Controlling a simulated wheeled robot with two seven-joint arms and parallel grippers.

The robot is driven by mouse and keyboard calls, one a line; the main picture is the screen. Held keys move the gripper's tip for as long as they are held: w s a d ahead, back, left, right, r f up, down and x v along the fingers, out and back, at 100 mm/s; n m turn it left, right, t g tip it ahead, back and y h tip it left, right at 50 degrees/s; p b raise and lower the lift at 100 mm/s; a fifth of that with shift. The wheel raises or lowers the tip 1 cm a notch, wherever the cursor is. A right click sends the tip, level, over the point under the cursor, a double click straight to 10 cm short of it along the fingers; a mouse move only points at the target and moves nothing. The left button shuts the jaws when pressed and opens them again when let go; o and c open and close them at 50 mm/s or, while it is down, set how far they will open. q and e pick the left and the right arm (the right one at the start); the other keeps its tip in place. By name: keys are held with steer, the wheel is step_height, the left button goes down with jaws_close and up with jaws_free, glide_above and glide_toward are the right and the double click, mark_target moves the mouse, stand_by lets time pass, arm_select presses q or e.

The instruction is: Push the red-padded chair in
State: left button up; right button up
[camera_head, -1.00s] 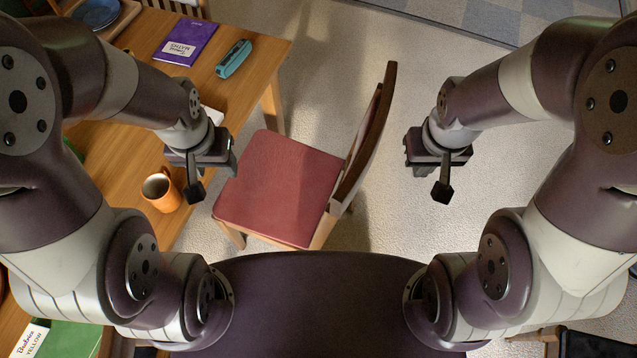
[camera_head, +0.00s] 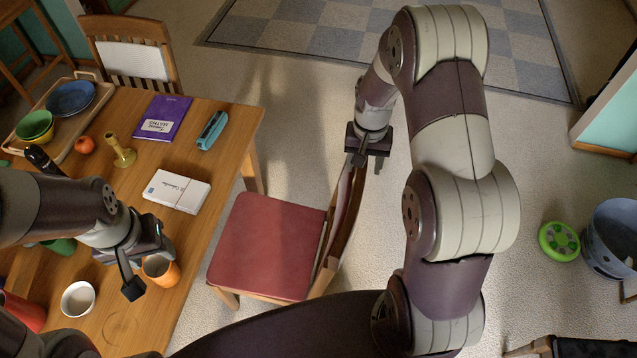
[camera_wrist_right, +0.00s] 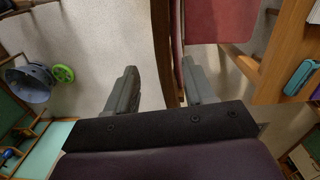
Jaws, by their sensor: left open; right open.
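The red-padded chair (camera_head: 268,245) stands beside the wooden table's right edge, with its seat towards the table and its backrest (camera_head: 342,225) on the right. My right gripper (camera_head: 367,158) is open at the far upper end of the backrest. In the right wrist view, the wooden backrest (camera_wrist_right: 163,45) shows between the two fingers of that gripper (camera_wrist_right: 158,66), with the red seat (camera_wrist_right: 218,20) beyond; I cannot tell whether they touch. My left gripper (camera_head: 143,258) is open and empty over the table (camera_head: 225,140), next to an orange mug (camera_head: 161,270).
The table holds a white box (camera_head: 177,191), a purple book (camera_head: 163,117), a teal case (camera_head: 212,130), a white bowl (camera_head: 78,299) and a tray of bowls. Another chair (camera_head: 130,50) stands at the table's far end.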

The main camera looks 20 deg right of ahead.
steer(key=w+a, duration=0.1)
steer(key=w, duration=0.1)
steer(key=p, duration=0.2)
glide_above(359, 181)
steer(key=shift+m, duration=0.4)
steer(key=f, duration=0.4)
steer(key=shift+s+d+f, duration=0.1)
steer(key=shift+s+d, duration=0.15)
steer(key=f, duration=0.2)
steer(key=f+p, duration=0.1)
steer(key=f, duration=0.3)
steer(key=shift+w+a+f+p, duration=0.3)
steer(key=shift+a+p, duration=0.05)
steer(key=shift+a, duration=0.05)
steer(key=shift+f, duration=0.4)
steer(key=shift+s+d+f, duration=0.1)
steer(key=shift+d+f, duration=0.2)
steer(key=shift+a, duration=0.1)
steer(key=c, duration=0.4)
arm_select(q)
steer(key=r, duration=0.3)
steer(key=shift+s+d+r, duration=0.15)
steer(key=shift+s+r, duration=0.15)
steer(key=shift+r, duration=0.1)
arm_select(e)
jaws_close()
